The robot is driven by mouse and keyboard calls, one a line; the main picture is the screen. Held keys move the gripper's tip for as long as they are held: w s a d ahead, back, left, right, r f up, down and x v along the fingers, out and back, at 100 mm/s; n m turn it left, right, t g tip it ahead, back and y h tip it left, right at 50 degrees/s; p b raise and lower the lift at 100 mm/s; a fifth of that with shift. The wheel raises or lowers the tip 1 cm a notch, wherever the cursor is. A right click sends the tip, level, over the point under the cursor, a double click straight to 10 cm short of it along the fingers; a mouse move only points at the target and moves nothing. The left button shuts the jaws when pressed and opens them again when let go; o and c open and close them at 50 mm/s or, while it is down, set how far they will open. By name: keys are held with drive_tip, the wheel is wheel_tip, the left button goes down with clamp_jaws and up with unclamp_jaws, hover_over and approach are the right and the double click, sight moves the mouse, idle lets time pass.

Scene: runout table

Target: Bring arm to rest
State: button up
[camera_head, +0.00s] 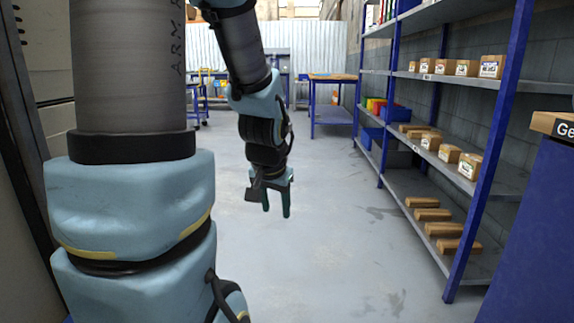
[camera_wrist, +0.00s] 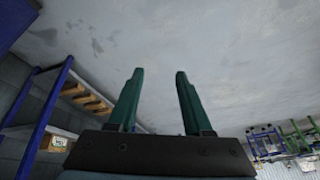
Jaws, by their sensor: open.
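My gripper (camera_head: 276,208) hangs at the end of my arm in the middle of the head view, pointing down over bare grey floor. In the wrist view my gripper (camera_wrist: 158,75) shows two green fingers standing apart with only floor between them. It is open and holds nothing. My arm comes down from the top of the head view, and its large links cover much of the left side.
A blue-framed shelf rack (camera_head: 490,150) with several cardboard boxes (camera_head: 491,66) stands at the right. A blue cabinet (camera_head: 535,240) is close at the lower right. A blue table (camera_head: 333,98) stands farther back. The floor (camera_head: 330,250) between is clear.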

drive_tip(key=s+a+f+n+g, duration=0.3)
drive_tip(key=s+a, duration=0.1)
drive_tip(key=s, duration=0.2)
wheel_tip(320, 180, up, 29)
drive_tip(key=s+p, duration=0.1)
drive_tip(key=p, duration=2.8)
drive_tip(key=shift+f, duration=0.15)
drive_tip(key=shift+s+d, duration=0.1)
drive_tip(key=shift+s, duration=0.05)
